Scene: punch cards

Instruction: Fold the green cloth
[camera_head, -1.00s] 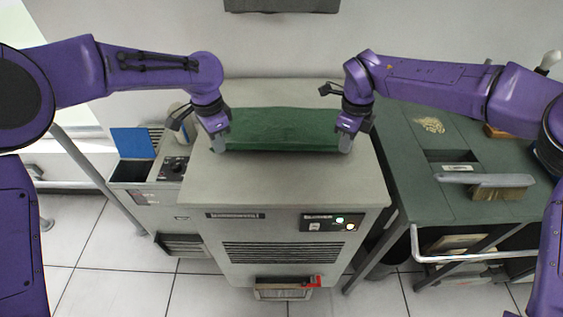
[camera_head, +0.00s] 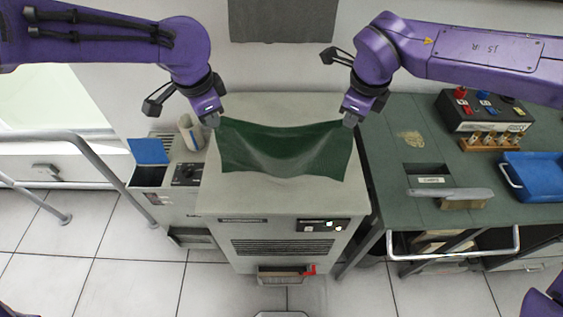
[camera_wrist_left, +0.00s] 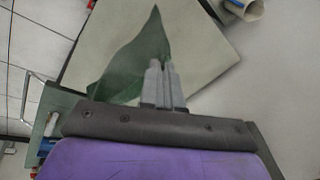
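The green cloth (camera_head: 285,150) hangs between my two grippers above the grey top of the machine cabinet (camera_head: 285,195). Its two upper corners are raised and its middle sags; I cannot tell whether its lower edge touches the top. My left gripper (camera_head: 212,120) is shut on the cloth's left corner. In the left wrist view its fingers (camera_wrist_left: 162,75) are close together with the cloth (camera_wrist_left: 135,65) rising beside them. My right gripper (camera_head: 350,118) is shut on the cloth's right corner; its fingertips partly hide that corner.
A green side table (camera_head: 390,175) stands at the right with a brush (camera_head: 460,200), a blue tray (camera_head: 535,172) and a black box with coloured knobs (camera_head: 485,110). At the left is a small unit with a blue flap (camera_head: 148,151) and a paper roll (camera_head: 190,130). The cabinet top's front is clear.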

